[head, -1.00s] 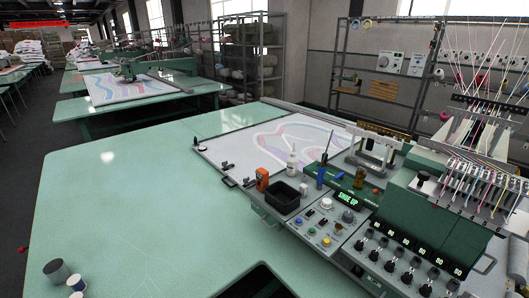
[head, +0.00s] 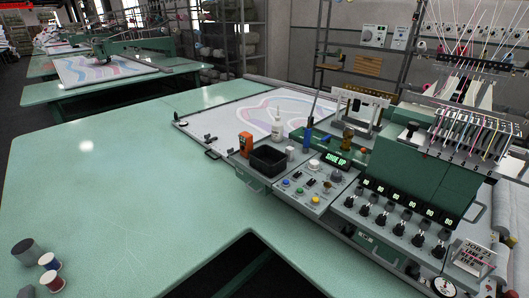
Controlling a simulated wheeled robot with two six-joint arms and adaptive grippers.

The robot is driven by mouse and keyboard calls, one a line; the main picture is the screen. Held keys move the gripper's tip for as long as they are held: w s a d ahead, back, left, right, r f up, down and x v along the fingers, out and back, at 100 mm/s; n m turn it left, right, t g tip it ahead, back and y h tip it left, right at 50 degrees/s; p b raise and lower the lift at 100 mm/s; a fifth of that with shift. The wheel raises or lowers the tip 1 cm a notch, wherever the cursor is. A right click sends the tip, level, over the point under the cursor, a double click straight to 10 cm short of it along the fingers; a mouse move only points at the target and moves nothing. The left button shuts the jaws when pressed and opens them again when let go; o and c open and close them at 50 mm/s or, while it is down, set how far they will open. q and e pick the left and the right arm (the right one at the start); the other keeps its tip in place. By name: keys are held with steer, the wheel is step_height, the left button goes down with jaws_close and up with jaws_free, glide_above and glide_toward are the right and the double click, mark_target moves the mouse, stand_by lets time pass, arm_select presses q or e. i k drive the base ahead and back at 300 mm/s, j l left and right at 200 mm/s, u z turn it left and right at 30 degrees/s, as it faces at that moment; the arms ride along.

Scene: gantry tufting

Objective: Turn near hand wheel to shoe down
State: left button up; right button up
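The green tufting machine head (head: 400,170) stands at the right. Its small display (head: 337,159) reads "SHOE UP" in green letters. The grey control panel (head: 305,190) left of it carries a white knob (head: 314,165), a dark knob (head: 337,176) and coloured buttons. A row of black dials (head: 381,219) runs along the machine front. A round part with a dark centre (head: 443,287) shows at the bottom edge; I cannot tell whether it is the near hand wheel. Neither of my grippers is in view.
A black bin (head: 268,160), an orange device (head: 246,143) and a white bottle (head: 277,126) stand by the panel. Thread spools (head: 50,282) sit at the lower left. A job card (head: 473,257) stands lower right. The green table (head: 130,180) is mostly clear.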

mark_target(492, 181)
steer(key=z, duration=1.55)
